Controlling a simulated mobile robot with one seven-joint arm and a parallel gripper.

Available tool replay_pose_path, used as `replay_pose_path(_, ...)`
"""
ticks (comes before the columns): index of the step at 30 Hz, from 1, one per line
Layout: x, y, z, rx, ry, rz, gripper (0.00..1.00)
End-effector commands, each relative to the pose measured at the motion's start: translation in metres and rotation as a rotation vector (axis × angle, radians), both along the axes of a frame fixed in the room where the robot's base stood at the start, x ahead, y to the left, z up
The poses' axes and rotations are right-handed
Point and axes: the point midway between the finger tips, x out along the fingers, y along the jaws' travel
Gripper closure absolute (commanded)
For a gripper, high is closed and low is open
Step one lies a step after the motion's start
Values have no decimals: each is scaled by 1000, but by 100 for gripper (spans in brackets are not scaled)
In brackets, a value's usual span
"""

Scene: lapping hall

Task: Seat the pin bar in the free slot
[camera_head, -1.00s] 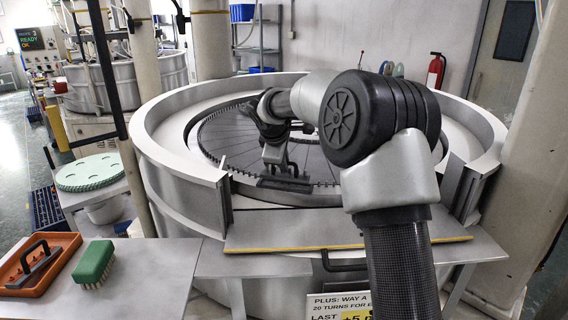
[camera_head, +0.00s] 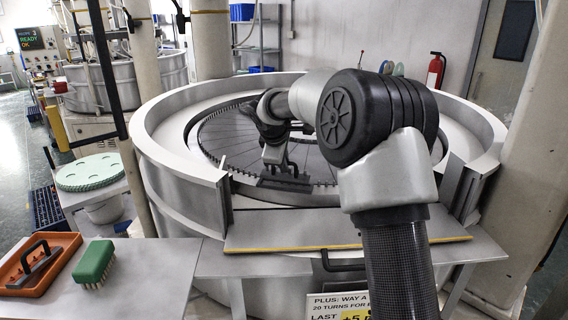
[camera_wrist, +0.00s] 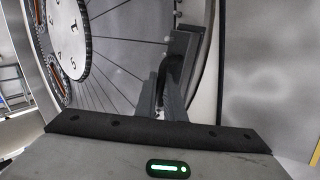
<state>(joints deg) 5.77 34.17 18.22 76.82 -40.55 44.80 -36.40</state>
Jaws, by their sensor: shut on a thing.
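My gripper (camera_head: 275,157) is shut on the handle of a dark pin bar (camera_head: 284,184), low over the near inside edge of the large round machine. The bar lies roughly level, close to the pin ring (camera_head: 232,173). I cannot tell whether it touches or sits in a slot. The free slot itself cannot be made out, with the bar and gripper in front of that spot. In the wrist view my gripper's fingers (camera_wrist: 178,75) show at the centre right, and the bar's seating is hidden. Another bar with a black handle (camera_head: 38,250) lies in an orange tray (camera_head: 62,243).
A green brush (camera_head: 95,262) stands beside the tray on the left table (camera_head: 150,270). The machine's raised silver rim (camera_head: 165,150) surrounds the plate. A yellow-edged ledge (camera_head: 300,229) lies in front. Pale green discs (camera_head: 90,172) are stacked at left. The wrist view shows a numbered disc (camera_wrist: 68,30).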

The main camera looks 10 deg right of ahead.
Motion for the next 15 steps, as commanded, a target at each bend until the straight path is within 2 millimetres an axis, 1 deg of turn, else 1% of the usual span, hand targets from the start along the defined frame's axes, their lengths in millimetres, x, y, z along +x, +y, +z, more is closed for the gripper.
replay_pose_path(15,0,0,-11,0,-2,1,100)
